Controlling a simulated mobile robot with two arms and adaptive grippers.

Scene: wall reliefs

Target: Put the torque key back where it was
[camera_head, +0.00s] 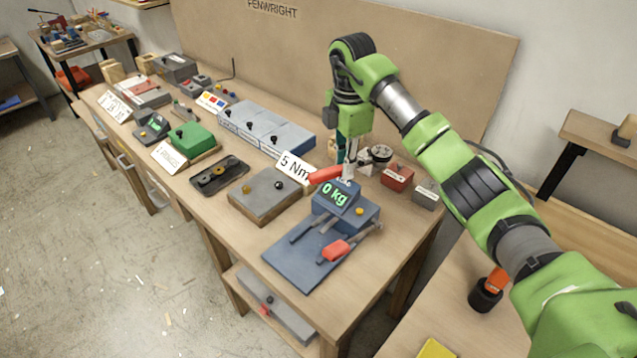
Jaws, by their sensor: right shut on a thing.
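My right gripper (347,165) points down above the bench, just behind a blue box with a "0 kg" display (337,196). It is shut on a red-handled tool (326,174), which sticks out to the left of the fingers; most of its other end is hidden. I cannot tell for sure whether this is the torque key. A second red-handled tool (336,249) lies on the dark blue base plate (308,268) in front of the display box. A "5 Nm" sign (295,168) stands left of the gripper. My left gripper is not in view.
A brown block with knobs (270,194) and a black tray (219,175) lie to the left. A red box (397,177) and a grey box (425,194) stand close right of the gripper. A tan panel (350,60) rises behind the bench.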

